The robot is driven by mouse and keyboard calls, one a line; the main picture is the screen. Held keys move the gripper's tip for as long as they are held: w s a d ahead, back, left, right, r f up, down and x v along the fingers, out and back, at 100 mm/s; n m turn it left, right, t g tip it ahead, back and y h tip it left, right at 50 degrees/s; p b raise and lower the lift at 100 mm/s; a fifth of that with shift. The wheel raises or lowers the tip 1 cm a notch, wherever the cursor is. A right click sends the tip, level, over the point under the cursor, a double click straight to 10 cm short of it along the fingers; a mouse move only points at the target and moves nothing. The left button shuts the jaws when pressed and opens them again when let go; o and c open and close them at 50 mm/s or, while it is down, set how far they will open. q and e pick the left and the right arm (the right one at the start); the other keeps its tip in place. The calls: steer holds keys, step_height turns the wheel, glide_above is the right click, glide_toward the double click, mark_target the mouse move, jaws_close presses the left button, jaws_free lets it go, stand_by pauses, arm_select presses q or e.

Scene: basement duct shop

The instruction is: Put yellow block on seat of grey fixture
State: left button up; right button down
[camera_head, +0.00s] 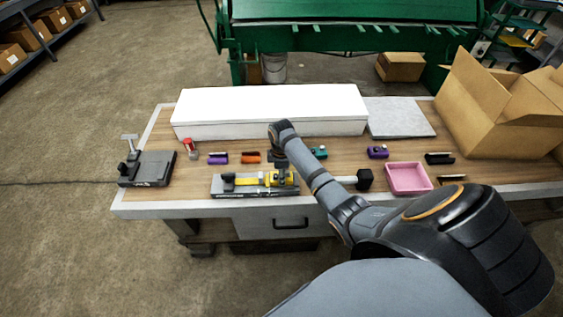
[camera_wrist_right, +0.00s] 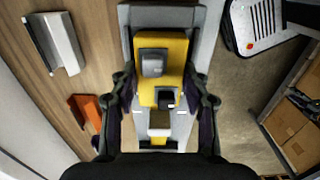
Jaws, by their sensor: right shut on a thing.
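The yellow block (camera_head: 243,181) is at a long grey fixture (camera_head: 233,192) near the table's front edge, lying along it. In the wrist view the yellow block (camera_wrist_right: 175,48) lies lengthwise over the grey fixture (camera_wrist_right: 207,22), with dark and grey parts in front of its face. My right gripper (camera_wrist_right: 160,88) has a finger on each side of the block and is shut on it. In the head view my right gripper (camera_head: 281,165) reaches down over the fixture's right end. I cannot tell whether the block rests fully on the seat. My left gripper is out of view.
Another grey fixture (camera_head: 147,170) with an upright handle stands at the table's left end. Purple (camera_head: 218,158), orange (camera_head: 251,157) and other small parts lie behind. A white box (camera_head: 270,108) stands at the back; a pink tray (camera_head: 408,178) and open carton (camera_head: 500,110) are right.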

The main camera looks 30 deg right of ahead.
steer(key=c, duration=0.7)
jaws_free()
steer(key=shift+f, duration=0.15)
steer(key=shift+o, duration=0.2)
step_height(320, 180, up, 12)
steer(key=b, duration=0.1)
steer(key=shift+r+b, duration=0.2)
steer(key=shift+b, duration=0.2)
